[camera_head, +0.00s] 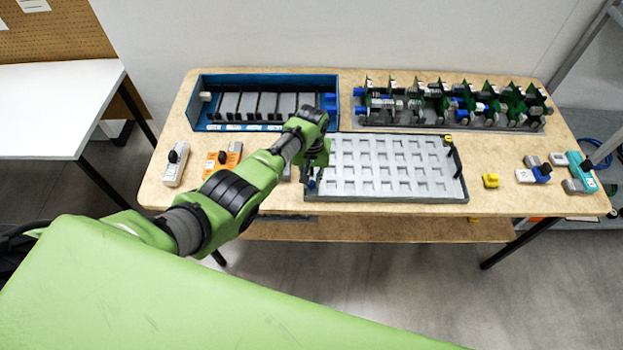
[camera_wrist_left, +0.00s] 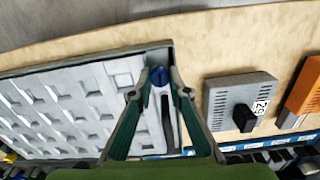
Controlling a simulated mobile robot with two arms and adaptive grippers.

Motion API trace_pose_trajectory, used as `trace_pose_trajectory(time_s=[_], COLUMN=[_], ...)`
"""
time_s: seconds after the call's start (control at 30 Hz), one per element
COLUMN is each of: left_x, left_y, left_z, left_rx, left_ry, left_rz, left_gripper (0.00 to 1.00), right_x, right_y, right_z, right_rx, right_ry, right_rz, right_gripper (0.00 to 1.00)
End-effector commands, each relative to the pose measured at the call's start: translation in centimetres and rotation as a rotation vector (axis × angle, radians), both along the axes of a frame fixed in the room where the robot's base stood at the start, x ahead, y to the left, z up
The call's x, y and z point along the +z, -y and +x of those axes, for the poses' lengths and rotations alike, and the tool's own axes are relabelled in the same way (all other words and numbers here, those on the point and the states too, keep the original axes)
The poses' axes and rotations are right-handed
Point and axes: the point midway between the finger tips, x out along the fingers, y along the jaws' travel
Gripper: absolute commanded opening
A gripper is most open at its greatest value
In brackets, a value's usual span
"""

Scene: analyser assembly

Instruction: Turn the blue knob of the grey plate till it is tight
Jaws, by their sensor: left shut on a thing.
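The grey plate (camera_head: 398,194) lies on the front middle of the wooden table, with rows of square pockets. It also shows in the left wrist view (camera_wrist_left: 88,82). Its blue knob (camera_wrist_left: 158,77) sits at one end of the plate, above a dark bar (camera_wrist_left: 168,122). In the head view this is the plate's left end, where my arm mostly hides the knob. My left gripper (camera_wrist_left: 159,74) reaches down from above and is shut on the blue knob, one green finger on each side. My right gripper is in neither view.
A blue-framed rack (camera_head: 262,75) and a tray of green boards (camera_head: 440,122) stand behind the plate. A grey box (camera_head: 176,163) and an orange box (camera_head: 222,160) are to the left. A yellow piece (camera_head: 490,181) and a teal device (camera_head: 580,172) are to the right.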

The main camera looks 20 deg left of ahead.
Motion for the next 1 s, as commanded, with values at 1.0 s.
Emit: trace_pose_trajectory(time_s=[1.0], left_x=[0.11], left_y=[0.01], left_z=[0.15], left_rx=[-0.966], left_ry=[0.003], left_rz=[0.0], left_gripper=[0.0], right_x=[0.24], right_y=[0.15], right_z=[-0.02], right_rx=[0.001], right_ry=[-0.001], right_rz=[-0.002], right_gripper=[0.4])
